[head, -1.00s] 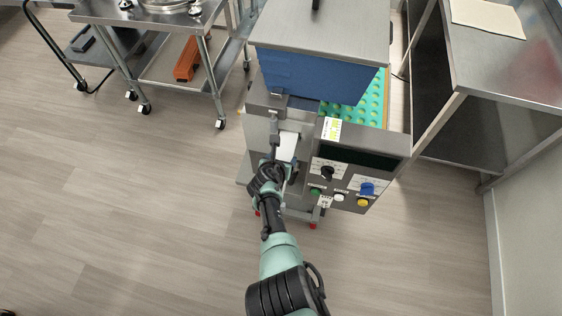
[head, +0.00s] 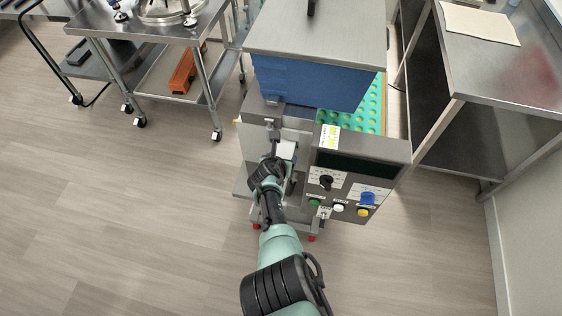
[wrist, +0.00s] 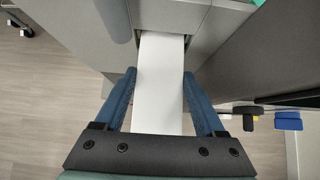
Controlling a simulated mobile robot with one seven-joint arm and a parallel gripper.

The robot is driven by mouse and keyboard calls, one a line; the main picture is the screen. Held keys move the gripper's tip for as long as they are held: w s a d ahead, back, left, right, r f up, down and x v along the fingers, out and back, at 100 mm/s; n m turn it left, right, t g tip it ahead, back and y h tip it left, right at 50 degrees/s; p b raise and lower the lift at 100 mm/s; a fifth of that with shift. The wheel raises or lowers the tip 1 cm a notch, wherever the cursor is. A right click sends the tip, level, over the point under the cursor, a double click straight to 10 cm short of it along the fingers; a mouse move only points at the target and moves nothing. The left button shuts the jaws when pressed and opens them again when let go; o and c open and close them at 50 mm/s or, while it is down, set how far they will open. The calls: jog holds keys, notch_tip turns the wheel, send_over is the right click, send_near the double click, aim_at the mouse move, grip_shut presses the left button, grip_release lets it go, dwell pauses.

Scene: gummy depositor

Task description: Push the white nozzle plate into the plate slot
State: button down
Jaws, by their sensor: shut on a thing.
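The white nozzle plate (wrist: 161,85) is a long flat strip between the two blue fingers of my gripper (wrist: 160,75) in the wrist view. My gripper is shut on it. The plate's far end meets the plate slot (wrist: 188,40) in the grey machine front, and how deep it sits inside is hidden. In the head view a short white piece of the plate (head: 287,150) shows beyond my gripper (head: 275,162), close to the machine. My wrist covers the rest of the plate there.
The control panel (head: 350,180) with knobs and buttons juts out just right of my gripper. The blue hopper (head: 310,80) stands above and behind. A steel table (head: 500,60) is at right and a steel cart (head: 165,35) at back left. Floor at left is clear.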

aim_at(286, 143)
jog(key=shift+w+d+b, duration=0.3)
jog(key=shift+w+b, duration=0.6)
jog(key=shift+b, duration=0.1)
jog(key=shift+w+d+b, duration=0.25)
jog(key=shift+w+b, duration=0.65)
jog(key=shift+b, duration=0.1)
jog(key=shift+w+d+r+b, duration=0.1)
jog(key=shift+w+r+b, duration=0.1)
jog(key=shift+b, duration=0.25)
jog(key=shift+w+r, duration=0.1)
jog(key=shift+r, duration=0.1)
jog(key=shift+p, duration=0.35)
grip_release()
jog(key=p+v, duration=0.2)
jog(key=p, duration=0.1)
jog(key=shift+w+r+p, duration=0.1)
jog(key=shift+p, duration=0.3)
jog(key=p+v, duration=0.5)
jog(key=v, duration=0.1)
jog(key=p+v, duration=0.3)
jog(key=shift+s+f+p, duration=0.3)
jog(key=shift+s+f, duration=0.05)
jog(key=shift+p+v, duration=0.4)
jog(key=shift+v, duration=0.55)
jog(key=shift+s+f, duration=0.1)
jog(key=shift+f, duration=0.05)
